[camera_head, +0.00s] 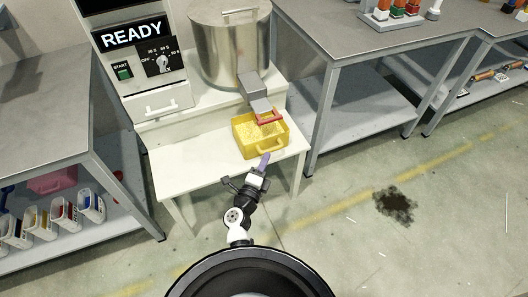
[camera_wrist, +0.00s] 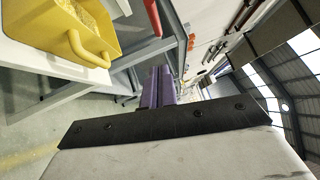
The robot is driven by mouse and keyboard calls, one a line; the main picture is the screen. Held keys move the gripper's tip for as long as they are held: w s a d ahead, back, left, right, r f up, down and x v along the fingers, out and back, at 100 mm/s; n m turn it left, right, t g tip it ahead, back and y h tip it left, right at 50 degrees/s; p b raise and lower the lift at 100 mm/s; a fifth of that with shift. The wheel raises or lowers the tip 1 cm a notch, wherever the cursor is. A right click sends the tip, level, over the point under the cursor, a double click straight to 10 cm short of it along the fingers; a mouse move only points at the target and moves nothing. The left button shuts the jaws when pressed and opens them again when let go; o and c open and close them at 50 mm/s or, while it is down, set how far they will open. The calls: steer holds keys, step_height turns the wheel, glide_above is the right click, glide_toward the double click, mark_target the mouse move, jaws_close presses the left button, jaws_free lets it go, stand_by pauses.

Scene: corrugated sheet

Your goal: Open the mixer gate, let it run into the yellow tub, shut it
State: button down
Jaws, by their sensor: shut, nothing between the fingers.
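The steel mixer drum (camera_head: 230,45) stands on a white machine, with a grey chute (camera_head: 256,92) sloping down from it. A red gate handle (camera_head: 270,116) is at the chute's lower end and also shows in the wrist view (camera_wrist: 153,18). I cannot tell if the gate is open. The yellow tub (camera_head: 242,141) sits under the chute with yellowish grainy stuff inside; it also shows in the wrist view (camera_wrist: 48,38). My gripper (camera_head: 265,158) is shut and empty, its purple fingers just in front of the tub, also seen in the wrist view (camera_wrist: 158,78).
The tub rests on a white stand (camera_head: 187,163). The panel's display (camera_head: 132,34) reads READY, above a green START button (camera_head: 124,72) and a timer dial (camera_head: 162,62). Grey benches (camera_head: 345,40) flank the machine. A dark stain (camera_head: 396,204) marks the otherwise open floor at right.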

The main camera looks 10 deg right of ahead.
mark_target(264, 121)
steer(key=w+d+r+p, duration=0.2)
steer(key=w+d, duration=0.1)
steer(key=w, duration=0.7)
steer(key=shift+w, duration=0.4)
steer(key=w, duration=0.2)
steer(key=w+a+b, duration=0.1)
steer(key=w, duration=0.2)
steer(key=shift+a+f, duration=0.15)
steer(key=shift+s, duration=0.1)
